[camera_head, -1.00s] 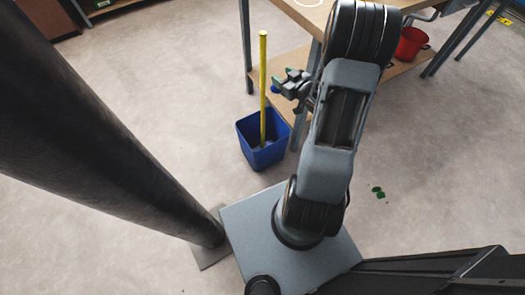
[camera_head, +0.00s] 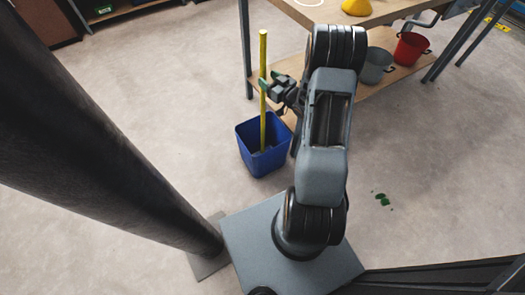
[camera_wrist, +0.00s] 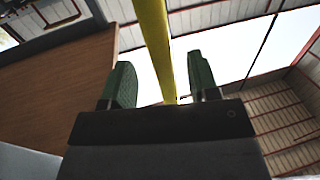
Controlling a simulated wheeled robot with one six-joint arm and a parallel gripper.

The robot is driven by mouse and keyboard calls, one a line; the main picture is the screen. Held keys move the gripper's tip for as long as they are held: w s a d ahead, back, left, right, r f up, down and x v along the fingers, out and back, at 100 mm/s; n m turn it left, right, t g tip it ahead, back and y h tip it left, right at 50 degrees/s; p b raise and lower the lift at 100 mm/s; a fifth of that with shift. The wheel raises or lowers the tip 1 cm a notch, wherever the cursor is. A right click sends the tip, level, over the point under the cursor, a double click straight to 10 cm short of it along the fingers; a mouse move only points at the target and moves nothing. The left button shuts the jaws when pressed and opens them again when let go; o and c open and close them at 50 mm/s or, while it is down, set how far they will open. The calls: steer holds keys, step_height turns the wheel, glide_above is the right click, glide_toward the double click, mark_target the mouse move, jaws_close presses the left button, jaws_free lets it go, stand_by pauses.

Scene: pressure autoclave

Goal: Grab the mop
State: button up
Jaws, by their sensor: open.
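The mop's yellow handle (camera_head: 263,90) stands nearly upright in a blue bucket (camera_head: 262,160) on the floor. The mop head is hidden inside the bucket. My gripper (camera_head: 264,83) is at the upper part of the handle, level with it in the head view. In the wrist view, the yellow handle (camera_wrist: 155,45) rises between the two green fingertips of my gripper (camera_wrist: 162,82). The fingers are open, with a visible gap on the left side of the handle and a smaller one on the right.
A wooden workbench (camera_head: 375,10) stands just behind my arm, with a lower shelf (camera_head: 350,92). A grey pot (camera_head: 376,66) and a red pot (camera_head: 410,48) sit on that shelf. A yellow object (camera_head: 356,6) is on the top. Floor left of the bucket is clear.

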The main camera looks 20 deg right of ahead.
steer(key=shift+b+x, duration=0.45)
steer(key=shift+x, duration=2.05)
steer(key=shift+a+r, duration=0.1)
steer(key=shift+c, duration=0.5)
jaws_close()
